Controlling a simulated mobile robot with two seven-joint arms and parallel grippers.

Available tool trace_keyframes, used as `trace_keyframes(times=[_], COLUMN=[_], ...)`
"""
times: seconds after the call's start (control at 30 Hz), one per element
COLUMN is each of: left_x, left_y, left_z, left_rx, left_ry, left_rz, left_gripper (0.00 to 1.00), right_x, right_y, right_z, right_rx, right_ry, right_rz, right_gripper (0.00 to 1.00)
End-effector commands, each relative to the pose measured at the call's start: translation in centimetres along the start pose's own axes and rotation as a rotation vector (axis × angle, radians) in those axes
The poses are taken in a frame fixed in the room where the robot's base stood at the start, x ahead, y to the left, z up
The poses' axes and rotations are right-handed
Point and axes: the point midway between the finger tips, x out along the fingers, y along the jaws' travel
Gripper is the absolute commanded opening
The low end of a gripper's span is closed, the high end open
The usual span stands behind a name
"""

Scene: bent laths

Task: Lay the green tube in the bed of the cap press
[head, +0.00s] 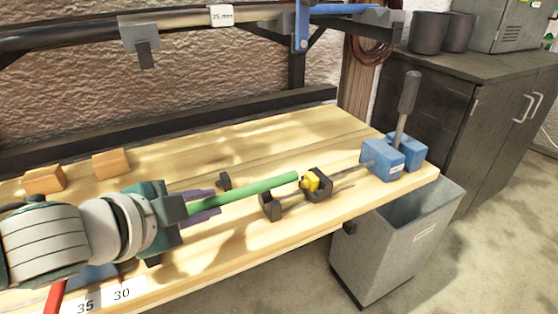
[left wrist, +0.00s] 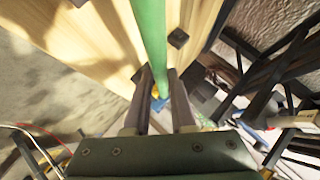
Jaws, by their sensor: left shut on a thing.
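My left gripper (head: 214,202) is shut on the green tube (head: 255,188), near the tube's left end. In the left wrist view the tube (left wrist: 151,38) runs between the two fingers (left wrist: 160,76). The tube points right, and its far end is close to a yellow cap (head: 311,181) in a dark holder. The cap press has blue blocks (head: 381,160) and an upright grey lever (head: 407,100). Dark blocks stand on either side of the tube, one in front (head: 270,206) and one behind (head: 223,181). I cannot tell whether the tube touches the bed. My right gripper is out of view.
Two wooden blocks (head: 111,163) (head: 44,180) lie at the left of the wooden bench (head: 250,145). Number labels (head: 122,294) are at the front left. A grey bin (head: 385,255) stands below the bench's right end.

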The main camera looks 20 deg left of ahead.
Motion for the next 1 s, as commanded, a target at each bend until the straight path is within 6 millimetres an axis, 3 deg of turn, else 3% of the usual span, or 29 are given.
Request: trace_keyframes(times=[0.13,0.57,0.6,0.83,1.0], left_x=[1.2,1.4,1.4,1.4,1.4], left_y=[1.4,1.9,1.8,1.8,1.8], left_z=[1.0,1.3,1.3,1.3,1.3], left_rx=[-0.002,-0.001,-0.001,0.0,0.0], left_ry=[0.001,0.001,-0.001,0.0,0.0], left_rz=[-0.002,-0.001,0.0,0.0,0.0], left_gripper=[0.0,0.0,0.27,0.52,0.53], right_x=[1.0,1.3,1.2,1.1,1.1], right_y=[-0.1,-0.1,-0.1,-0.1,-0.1], right_z=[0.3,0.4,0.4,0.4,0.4], right_rx=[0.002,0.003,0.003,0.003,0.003], right_ry=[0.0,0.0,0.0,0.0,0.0], right_rz=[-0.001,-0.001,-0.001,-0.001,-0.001], right_gripper=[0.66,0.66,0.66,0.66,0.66])
